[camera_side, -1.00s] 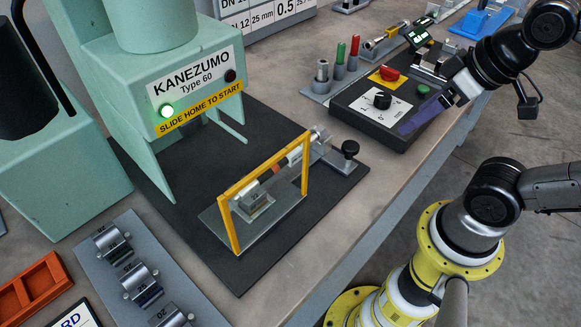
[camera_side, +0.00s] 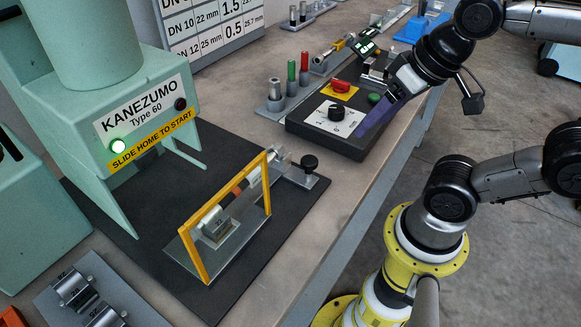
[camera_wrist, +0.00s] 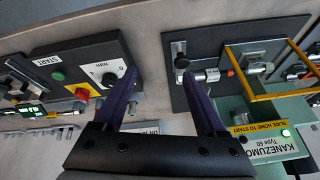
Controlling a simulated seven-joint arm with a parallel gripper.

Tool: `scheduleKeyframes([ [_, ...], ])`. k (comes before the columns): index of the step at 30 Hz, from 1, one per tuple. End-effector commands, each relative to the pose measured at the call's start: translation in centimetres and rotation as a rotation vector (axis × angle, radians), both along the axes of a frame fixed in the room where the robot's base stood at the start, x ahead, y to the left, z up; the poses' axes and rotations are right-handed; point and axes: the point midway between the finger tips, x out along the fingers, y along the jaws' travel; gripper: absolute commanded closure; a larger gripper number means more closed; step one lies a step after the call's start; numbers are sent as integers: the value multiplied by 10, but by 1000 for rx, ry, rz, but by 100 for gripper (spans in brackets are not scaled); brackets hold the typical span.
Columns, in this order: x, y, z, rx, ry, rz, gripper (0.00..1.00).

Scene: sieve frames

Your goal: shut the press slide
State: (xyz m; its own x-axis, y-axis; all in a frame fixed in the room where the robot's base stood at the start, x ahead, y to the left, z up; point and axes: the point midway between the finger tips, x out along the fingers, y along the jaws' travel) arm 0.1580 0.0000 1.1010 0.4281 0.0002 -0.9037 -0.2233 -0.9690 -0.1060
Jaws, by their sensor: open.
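The press slide (camera_side: 238,240) is a grey plate with a yellow guard frame (camera_side: 190,251), standing out in front of the green press (camera_side: 118,90). A rod-like part with a red-orange band (camera_side: 236,190) lies along it through the frame. A black knob (camera_side: 310,162) stands at the slide's right end; the knob also shows in the wrist view (camera_wrist: 181,62). My gripper (camera_wrist: 158,76) is open and empty, its purple fingers pointing down by the dial box (camera_side: 352,148), to the right of the knob and apart from it. The right finger overlaps the knob's surroundings in the wrist view.
The dial box carries a black dial, a red knob and a green button (camera_side: 373,98). Coloured pegs (camera_side: 291,75) stand behind it. A rack of numbered dies (camera_side: 88,295) lies at the lower left. Bare table shows between the slide's mat and the table's front edge.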

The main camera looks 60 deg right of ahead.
Motion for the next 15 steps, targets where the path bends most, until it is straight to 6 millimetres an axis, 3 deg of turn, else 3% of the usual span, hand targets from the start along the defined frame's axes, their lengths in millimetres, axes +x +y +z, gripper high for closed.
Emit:
scheduleKeyframes([
  [9,42,14,43,160,229,-429,26],
  [15,83,31,49,157,363,-561,26],
])
